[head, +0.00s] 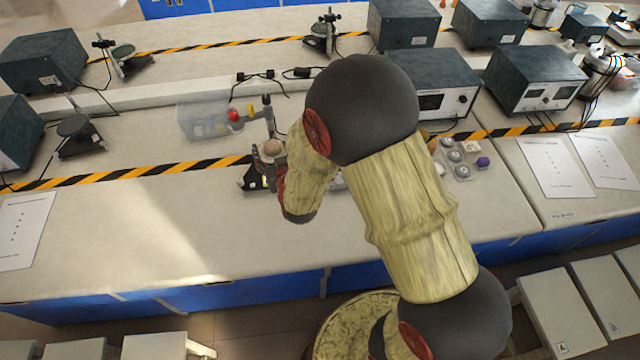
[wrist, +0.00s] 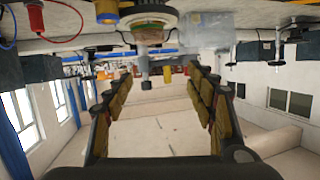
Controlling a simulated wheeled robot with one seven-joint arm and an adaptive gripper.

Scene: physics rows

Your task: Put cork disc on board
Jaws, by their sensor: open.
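A tan round piece that looks like the cork disc (head: 271,148) shows just left of my forearm in the head view, above the bench. In the wrist view, a round tan-topped piece with a dark rim (wrist: 148,17) is at the top edge, beyond the fingertips; I cannot tell if it is the same piece. My gripper (wrist: 152,80) is open, with nothing between its fingers. In the head view my arm mostly hides it. A grey board (head: 462,172) with several round pieces and a purple piece lies right of my arm.
A clear box (head: 197,120) stands behind the tan piece, beside a stand with a red knob (head: 233,114). Grey instrument boxes (head: 432,85) line the back. Paper sheets (head: 555,165) lie at the right.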

